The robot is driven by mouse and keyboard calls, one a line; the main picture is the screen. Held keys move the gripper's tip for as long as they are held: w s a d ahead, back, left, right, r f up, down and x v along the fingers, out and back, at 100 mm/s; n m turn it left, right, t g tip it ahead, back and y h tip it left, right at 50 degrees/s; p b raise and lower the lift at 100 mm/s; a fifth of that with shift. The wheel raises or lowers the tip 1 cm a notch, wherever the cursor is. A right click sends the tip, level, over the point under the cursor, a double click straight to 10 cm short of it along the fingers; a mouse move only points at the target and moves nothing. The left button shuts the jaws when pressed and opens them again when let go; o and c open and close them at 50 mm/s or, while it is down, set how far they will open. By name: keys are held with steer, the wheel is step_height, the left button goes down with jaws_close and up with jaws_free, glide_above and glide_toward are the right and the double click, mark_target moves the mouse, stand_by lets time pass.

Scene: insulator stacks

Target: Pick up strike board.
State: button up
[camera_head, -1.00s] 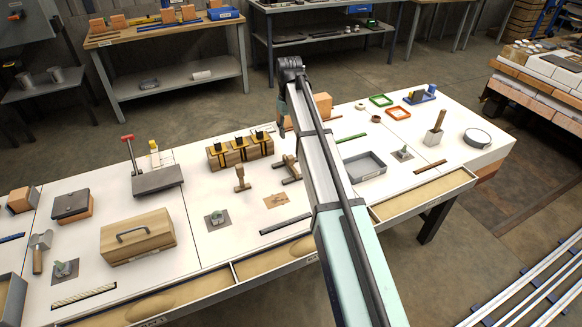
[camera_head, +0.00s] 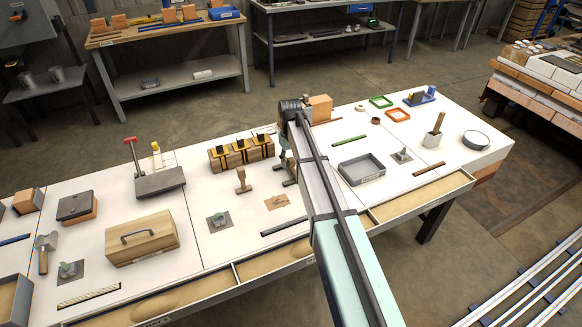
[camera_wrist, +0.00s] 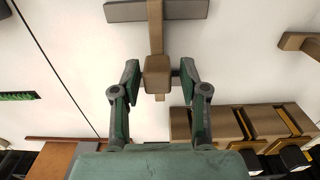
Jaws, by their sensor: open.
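The strike board (camera_wrist: 178,10), as I take it, is a grey bar with a wooden stem and a square wooden block at the near end. It lies on the white table top, centred in the wrist view. In the head view it shows only partly (camera_head: 290,182), mostly hidden by my arm. My gripper (camera_wrist: 159,76) is open above it, with one green finger on each side of the wooden block. In the head view my gripper (camera_head: 285,158) points down over the table.
A wooden T-shaped tool (camera_head: 241,180) stands left of my gripper. Strapped wooden blocks (camera_head: 240,152) lie behind it, and an orange-brown block (camera_head: 321,107) is at the back. A grey tray (camera_head: 362,169) is to the right. A paper label (camera_head: 282,202) lies in front.

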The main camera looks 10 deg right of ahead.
mark_target(291, 167)
steer(key=shift+d+f+p, duration=0.1)
steer(key=shift+f+p, duration=0.4)
steer(key=shift+f, duration=1.5)
jaws_close()
steer(key=shift+r, duration=0.2)
